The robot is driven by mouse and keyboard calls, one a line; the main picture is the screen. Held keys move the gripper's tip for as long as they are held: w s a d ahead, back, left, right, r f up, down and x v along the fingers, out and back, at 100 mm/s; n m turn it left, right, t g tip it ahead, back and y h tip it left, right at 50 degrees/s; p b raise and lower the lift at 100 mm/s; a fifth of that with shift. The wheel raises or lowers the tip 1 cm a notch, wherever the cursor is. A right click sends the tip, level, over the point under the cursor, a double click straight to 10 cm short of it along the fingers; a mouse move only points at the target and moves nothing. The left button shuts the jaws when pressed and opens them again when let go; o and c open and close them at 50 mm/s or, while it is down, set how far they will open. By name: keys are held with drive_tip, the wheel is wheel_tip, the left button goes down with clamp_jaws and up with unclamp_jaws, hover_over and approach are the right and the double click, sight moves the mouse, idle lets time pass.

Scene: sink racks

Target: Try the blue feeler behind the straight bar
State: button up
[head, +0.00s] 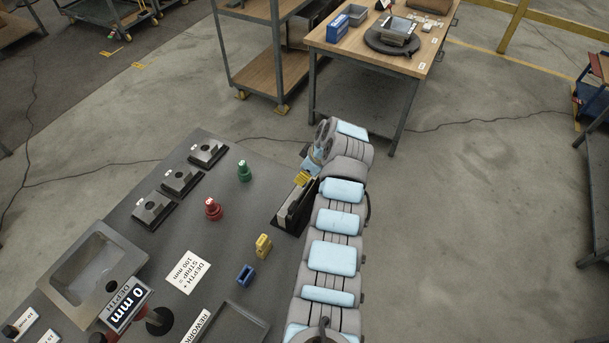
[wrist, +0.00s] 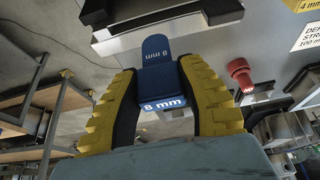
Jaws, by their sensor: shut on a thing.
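My gripper (wrist: 160,105) has two ridged yellow fingers, shut on the blue feeler (wrist: 156,58), which is marked 8 mm. The feeler's tongue points away from the palm, and its tip overlaps the edge of a pale straight bar (wrist: 115,42) on a dark fixture in the wrist view. I cannot tell whether tip and bar touch. In the head view, the fixture with its pale bar (head: 290,207) stands at the bench's right edge. My gripper (head: 303,179) is at its far end there. The feeler is hidden in that view.
A yellow block (head: 263,245) and a blue block (head: 245,274) stand on the bench near the fixture. Red (head: 212,209) and green (head: 244,170) knobbed pieces stand farther left. A metal basin (head: 97,268) and a 0 mm depth display (head: 126,304) are at lower left.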

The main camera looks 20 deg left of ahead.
drive_tip(key=shift+r, duration=1.05)
drive_tip(key=shift+f+b, duration=1.5)
drive_tip(key=shift+f, duration=0.45)
drive_tip(key=shift+f+b, duration=0.55)
drive_tip(key=shift+b, duration=0.5)
idle(0.5)
drive_tip(key=shift+r, duration=0.15)
idle(0.5)
drive_tip(key=shift+r, duration=2.35)
